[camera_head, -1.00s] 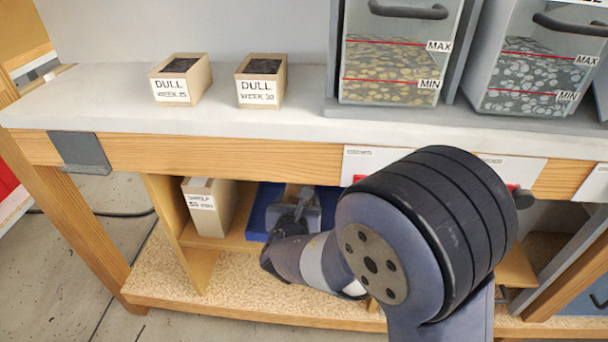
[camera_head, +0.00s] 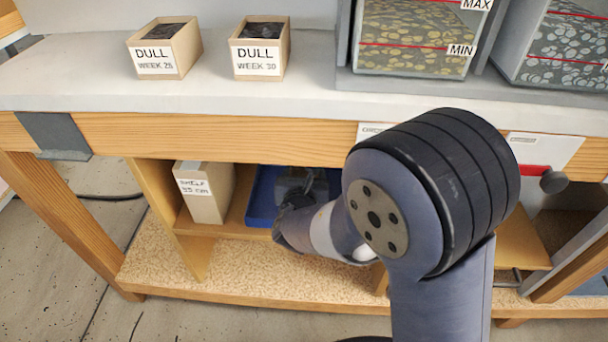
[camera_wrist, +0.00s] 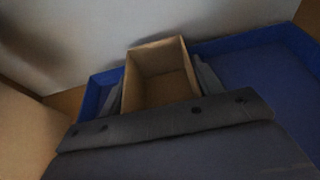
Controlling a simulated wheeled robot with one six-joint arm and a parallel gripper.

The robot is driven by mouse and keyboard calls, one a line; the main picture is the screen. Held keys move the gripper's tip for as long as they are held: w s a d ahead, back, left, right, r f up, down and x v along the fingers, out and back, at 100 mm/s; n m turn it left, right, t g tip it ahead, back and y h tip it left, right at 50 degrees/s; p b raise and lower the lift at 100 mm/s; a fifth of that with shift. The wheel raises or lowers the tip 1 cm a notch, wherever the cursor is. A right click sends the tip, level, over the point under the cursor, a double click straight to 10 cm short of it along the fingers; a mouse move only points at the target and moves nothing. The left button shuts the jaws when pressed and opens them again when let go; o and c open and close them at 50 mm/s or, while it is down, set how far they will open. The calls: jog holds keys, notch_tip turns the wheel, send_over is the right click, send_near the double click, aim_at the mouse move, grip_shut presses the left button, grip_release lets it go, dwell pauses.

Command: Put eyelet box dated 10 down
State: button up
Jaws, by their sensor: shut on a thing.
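An open-topped tan box (camera_wrist: 160,58) is between the two fingers of my gripper (camera_wrist: 160,80) in the wrist view. The gripper is shut on it. No contents show in the dim inside, and no date label is visible. A blue tray (camera_wrist: 262,62) lies behind and on both sides of the box. I cannot tell whether the box touches its floor. In the head view the blue tray (camera_head: 262,203) sits on the shelf under the bench, and my gripper (camera_head: 305,182) reaches into it, in shadow. The box is not clear there.
A tan shelf-label box (camera_head: 208,192) stands left of the tray. The bench's wooden front rail (camera_head: 220,140) is above my gripper. Two "DULL" boxes, week 25 (camera_head: 165,48) and week 30 (camera_head: 259,48), stand on the benchtop beside clear bins (camera_head: 418,38).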

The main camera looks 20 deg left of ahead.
jog(key=shift+f, duration=0.15)
jog(key=o, duration=1)
jog(key=shift+s+r, duration=0.2)
jog(key=shift+r, duration=0.15)
jog(key=p+v, duration=0.3)
jog(key=v, duration=0.7)
jog(key=shift+a+r+p, duration=0.1)
jog(key=shift+p, duration=0.3)
jog(key=shift+v, duration=0.8)
